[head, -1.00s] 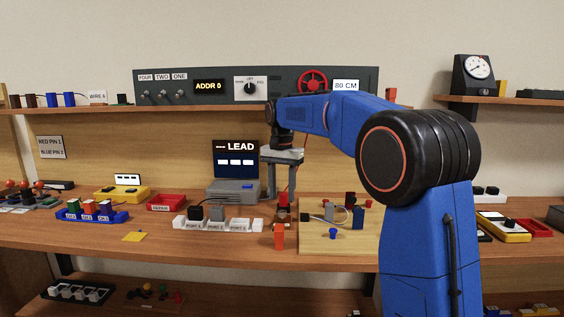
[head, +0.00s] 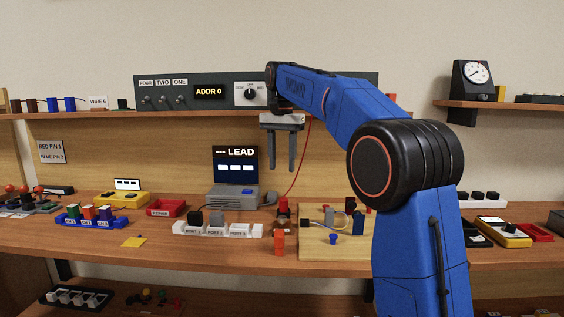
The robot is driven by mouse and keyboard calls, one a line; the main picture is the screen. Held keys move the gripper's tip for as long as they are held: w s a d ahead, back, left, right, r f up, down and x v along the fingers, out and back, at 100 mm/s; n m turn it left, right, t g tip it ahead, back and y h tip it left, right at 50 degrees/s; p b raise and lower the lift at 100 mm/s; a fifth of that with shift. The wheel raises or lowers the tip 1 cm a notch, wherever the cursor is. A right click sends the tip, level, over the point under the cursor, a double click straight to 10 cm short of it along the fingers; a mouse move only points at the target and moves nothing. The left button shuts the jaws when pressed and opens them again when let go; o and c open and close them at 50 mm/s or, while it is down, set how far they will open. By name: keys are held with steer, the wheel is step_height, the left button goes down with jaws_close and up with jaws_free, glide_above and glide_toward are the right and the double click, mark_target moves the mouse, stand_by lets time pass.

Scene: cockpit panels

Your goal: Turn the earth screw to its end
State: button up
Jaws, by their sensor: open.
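My gripper (head: 280,168) points straight down with its two fingers apart. It hangs empty in the air above the bench, just right of the LEAD screen. Below it stands a small red and dark post (head: 283,208) at the left edge of a light wooden board (head: 312,248); the fingertips are well clear of it. The board carries small parts, among them a blue block (head: 358,222), a grey part (head: 329,214) and a low blue knob (head: 333,238). I cannot tell which small part is the earth screw; none carries a readable label.
A thin red wire (head: 303,155) hangs beside my gripper. An orange block (head: 279,242) stands in front of the post. A white port strip (head: 218,231) lies left. The shelf panel (head: 150,105) is behind my arm, which hides its right part.

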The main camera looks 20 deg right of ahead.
mark_target(283, 217)
stand_by(0.4)
step_height(283, 217, down, 18)
steer(key=n, duration=2)
steer(key=shift+d+r+n, duration=0.1)
steer(key=shift+r+n, duration=0.1)
steer(key=shift+n, duration=0.1)
jaws_close()
